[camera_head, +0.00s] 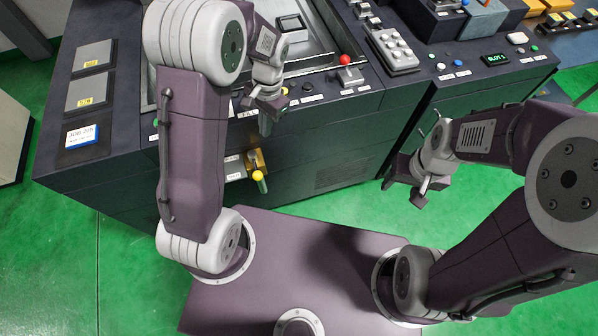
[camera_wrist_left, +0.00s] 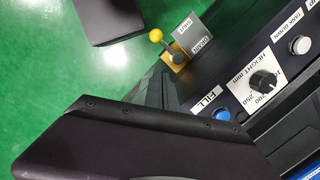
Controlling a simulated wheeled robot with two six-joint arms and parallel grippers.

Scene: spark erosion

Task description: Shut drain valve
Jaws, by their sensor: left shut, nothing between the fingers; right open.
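The drain valve has a lever with a yellow knob (camera_head: 260,178) on a brass-coloured mount on the machine's front panel. The wrist view also shows the knob (camera_wrist_left: 156,35), near a grey label plate (camera_wrist_left: 191,36) that seems to read SHUT and DRAIN. In the head view the lever points down and outward; I cannot tell which label it matches. My left gripper (camera_head: 266,122) is shut and empty, above the valve and apart from it. My right gripper (camera_head: 408,190) is open and empty, well to the right of the valve.
The panel edge above the valve carries a blue FILL button (camera_wrist_left: 222,114), a black height knob (camera_wrist_left: 263,80) and a white button (camera_wrist_left: 301,45). A red-knobbed lever (camera_head: 345,60) stands on the machine top. Green floor (camera_head: 345,205) is open before the machine front.

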